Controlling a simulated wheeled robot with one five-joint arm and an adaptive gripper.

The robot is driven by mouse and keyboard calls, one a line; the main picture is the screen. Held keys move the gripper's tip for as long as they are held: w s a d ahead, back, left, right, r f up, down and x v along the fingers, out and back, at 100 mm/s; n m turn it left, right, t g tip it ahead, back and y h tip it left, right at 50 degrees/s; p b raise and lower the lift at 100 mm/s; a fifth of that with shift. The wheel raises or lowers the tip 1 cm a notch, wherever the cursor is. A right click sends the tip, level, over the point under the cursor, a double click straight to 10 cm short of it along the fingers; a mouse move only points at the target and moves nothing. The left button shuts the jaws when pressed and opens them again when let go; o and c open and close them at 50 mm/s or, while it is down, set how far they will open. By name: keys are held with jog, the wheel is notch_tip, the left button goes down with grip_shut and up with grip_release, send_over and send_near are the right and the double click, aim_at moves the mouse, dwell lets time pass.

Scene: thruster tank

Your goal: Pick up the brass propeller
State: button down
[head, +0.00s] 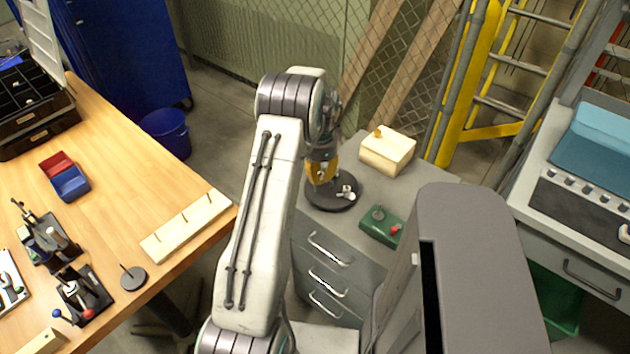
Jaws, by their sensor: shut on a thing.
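My gripper (322,172) points down over a black round stand (318,198) on the grey drawer cabinet, partly hidden behind my own arm. It is shut on a yellow-gold thing, which looks like the brass propeller (318,171). The propeller's full outline is hidden by the fingers and the arm. I cannot tell whether it touches the stand. A small whitish metal part (346,192) sits at the right side of the stand.
On the cabinet top (372,182) are a cream box (386,153) with a small brass-coloured knob and a green control box (381,226). A wooden workbench (112,178) is at left, a blue bin (166,132) behind it, and a tank unit (595,170) at right.

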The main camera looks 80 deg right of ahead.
jog(key=s+a+r, duration=0.1)
jog(key=s+r, duration=0.2)
jog(key=s, duration=0.1)
jog(key=s+a+r+b, duration=0.1)
jog(key=s+a+r, duration=0.1)
jog(key=s, duration=0.3)
jog(key=shift+s+a+r, duration=0.2)
jog(key=shift+a+r, duration=0.1)
jog(key=shift+r, duration=0.25)
